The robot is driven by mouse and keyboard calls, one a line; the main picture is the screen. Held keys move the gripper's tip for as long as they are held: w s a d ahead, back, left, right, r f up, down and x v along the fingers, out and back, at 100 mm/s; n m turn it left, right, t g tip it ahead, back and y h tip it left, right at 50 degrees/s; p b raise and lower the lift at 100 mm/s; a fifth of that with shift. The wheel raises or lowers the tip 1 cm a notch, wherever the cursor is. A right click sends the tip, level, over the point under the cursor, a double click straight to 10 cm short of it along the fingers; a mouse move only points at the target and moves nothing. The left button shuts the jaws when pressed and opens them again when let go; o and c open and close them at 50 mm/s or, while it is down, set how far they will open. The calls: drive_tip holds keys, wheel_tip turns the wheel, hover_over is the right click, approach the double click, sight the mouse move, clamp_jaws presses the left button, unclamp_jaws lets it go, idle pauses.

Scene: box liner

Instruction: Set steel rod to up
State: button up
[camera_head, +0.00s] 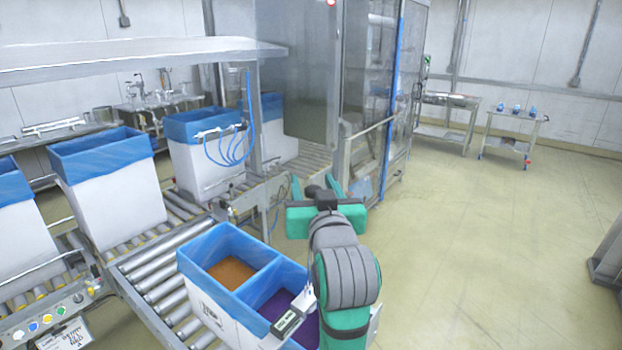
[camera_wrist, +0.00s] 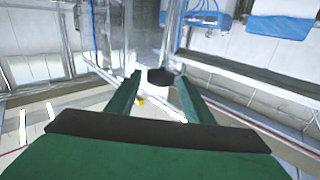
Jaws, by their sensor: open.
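My gripper (camera_head: 315,186) is stretched out in front of the conveyor machine, with its two green fingers spread apart. In the wrist view my gripper (camera_wrist: 160,84) is open, and a dark rounded knob (camera_wrist: 160,76) shows between the fingertips. In the head view a dark knob (camera_head: 312,190) shows between the fingers too. I cannot tell whether it touches them. A thin bright bar (camera_wrist: 166,110) shows below the knob in the wrist view; whether it is the steel rod, and how it is set, is not clear.
A white box with blue liner (camera_head: 217,237) stands on the roller conveyor (camera_head: 165,275) beside my arm. More lined boxes (camera_head: 108,195) stand behind. A glass-walled machine (camera_head: 375,75) rises beyond the gripper, with a slanted rail (camera_head: 372,128). The floor (camera_head: 490,230) at right is clear.

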drive_tip(key=v, duration=0.7)
drive_tip(key=shift+s, duration=0.1)
wheel_tip(320, 180, down, 17)
drive_tip(key=d+m+h, duration=0.1)
drive_tip(key=m, duration=0.1)
drive_tip(key=s+d+f+m+h, duration=0.1)
drive_tip(key=s+f, duration=0.3)
drive_tip(key=f, duration=0.4)
drive_tip(key=s+f+h, duration=0.1)
drive_tip(key=s+f, duration=0.4)
drive_tip(key=f, duration=0.4)
drive_tip(key=s+f, duration=0.3)
drive_tip(key=s, duration=0.7)
drive_tip(key=s+f+g+h, duration=0.1)
drive_tip(key=s+f, duration=0.3)
drive_tip(key=s, duration=0.7)
drive_tip(key=s+d+f+g, duration=0.1)
drive_tip(key=s+f, duration=0.3)
drive_tip(key=s, duration=0.6)
drive_tip(key=shift+s+n, duration=0.25)
drive_tip(key=shift+n, duration=0.05)
